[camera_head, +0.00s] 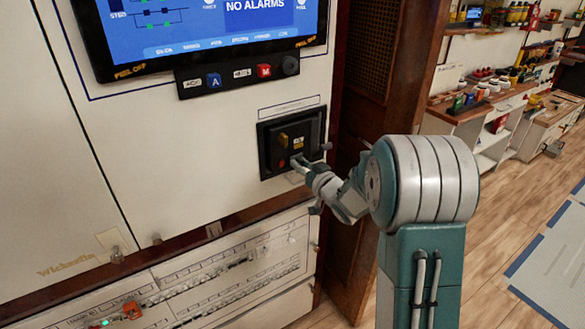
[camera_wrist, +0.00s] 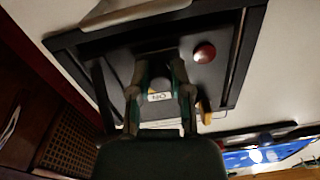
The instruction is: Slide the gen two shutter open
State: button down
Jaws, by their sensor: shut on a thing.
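A black framed breaker unit (camera_head: 263,150) is set in the white cabinet front, below the screen. A yellow handle (camera_head: 284,140) and a small red button (camera_head: 282,163) show on its face. My gripper (camera_head: 299,162) is at the unit's lower right part. In the wrist view, my gripper (camera_wrist: 160,82) is shut on a part of the dark face, which I take to be the gen two shutter. A small white label (camera_wrist: 160,97) shows between the fingers, too blurred to read surely. The red button also shows in the wrist view (camera_wrist: 204,52). The gripped edge is mostly hidden.
A screen (camera_head: 200,25) reading "NO ALARMS" and a button strip (camera_head: 235,77) are above the unit. A lower panel (camera_head: 225,275) with rows of breakers is below. A dark wooden post (camera_head: 362,110) stands close on the right. Shelves with tools are farther right.

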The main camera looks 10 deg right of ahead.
jog(key=c, duration=0.5)
grip_release()
jog(key=shift+w+d+r, duration=0.1)
jog(key=shift+r, duration=0.05)
jog(key=shift+c, duration=0.2)
jog(key=shift+d, duration=0.1)
jog(key=v, duration=1.2)
jog(key=shift+w, duration=0.1)
